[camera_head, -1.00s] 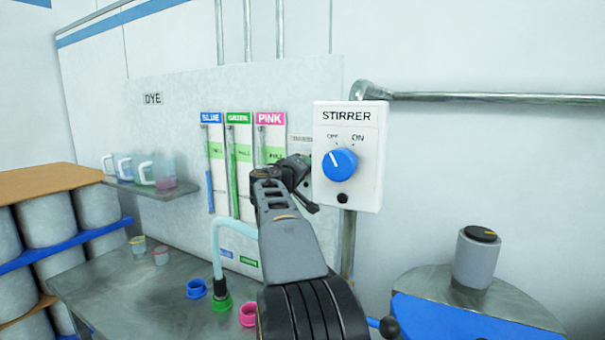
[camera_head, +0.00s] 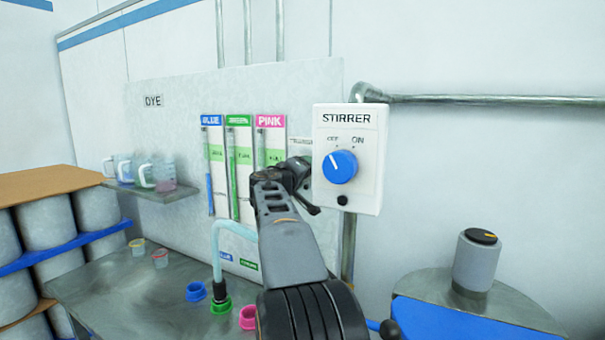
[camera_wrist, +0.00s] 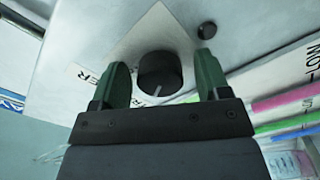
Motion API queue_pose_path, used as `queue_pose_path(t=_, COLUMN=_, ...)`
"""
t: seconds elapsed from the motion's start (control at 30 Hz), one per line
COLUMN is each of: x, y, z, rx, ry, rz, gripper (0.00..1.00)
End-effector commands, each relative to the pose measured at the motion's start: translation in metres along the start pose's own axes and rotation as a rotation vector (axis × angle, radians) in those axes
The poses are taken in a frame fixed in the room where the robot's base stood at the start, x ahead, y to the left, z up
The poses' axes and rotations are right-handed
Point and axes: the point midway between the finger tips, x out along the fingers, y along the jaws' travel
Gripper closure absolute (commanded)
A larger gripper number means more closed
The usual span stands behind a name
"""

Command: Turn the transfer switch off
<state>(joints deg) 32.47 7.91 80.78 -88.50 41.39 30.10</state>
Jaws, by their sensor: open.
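The transfer switch shows in the wrist view as a dark round knob (camera_wrist: 160,72) with a pale pointer line, on a light plate. A partly hidden label ending in "ER" is beside it. My gripper (camera_wrist: 161,60) is open, with one green finger on each side of the knob. Gaps show between fingers and knob, and I see no clear contact. In the head view my gripper (camera_head: 297,174) is at the back panel, just left of the stirrer box. There, the arm hides the knob and the fingertips cannot be made out.
The white stirrer box (camera_head: 349,190) with a blue knob (camera_head: 340,166) is close on the right of my gripper. Blue, green and pink dye gauges (camera_head: 240,170) are on the left. A hose (camera_head: 216,255) and coloured ports stand on the metal bench (camera_head: 130,290) below.

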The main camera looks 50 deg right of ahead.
Motion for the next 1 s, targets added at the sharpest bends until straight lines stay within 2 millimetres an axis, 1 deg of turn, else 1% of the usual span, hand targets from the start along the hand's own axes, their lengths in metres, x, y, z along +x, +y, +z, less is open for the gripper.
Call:
queue_pose_path(t=0.17, x=-0.002, y=0.0, z=0.0, rx=0.001, ry=0.001, rz=0.0, gripper=0.3)
queue_pose_path(t=0.27, x=-0.011, y=-0.001, z=0.0, rx=0.002, ry=0.002, rz=0.0, gripper=0.3)
queue_pose_path(t=0.37, x=-0.027, y=-0.002, z=0.001, rx=0.003, ry=0.004, rz=0.0, gripper=0.3)
queue_pose_path(t=0.6, x=-0.078, y=-0.002, z=0.001, rx=0.003, ry=0.005, rz=-0.001, gripper=0.3)
queue_pose_path(t=0.7, x=-0.096, y=-0.002, z=0.0, rx=0.002, ry=0.005, rz=-0.001, gripper=0.3)
queue_pose_path(t=0.9, x=-0.124, y=-0.001, z=0.0, rx=0.002, ry=0.003, rz=-0.001, gripper=0.3)
queue_pose_path(t=1.0, x=-0.132, y=-0.001, z=0.0, rx=0.0, ry=0.002, rz=-0.001, gripper=0.3)
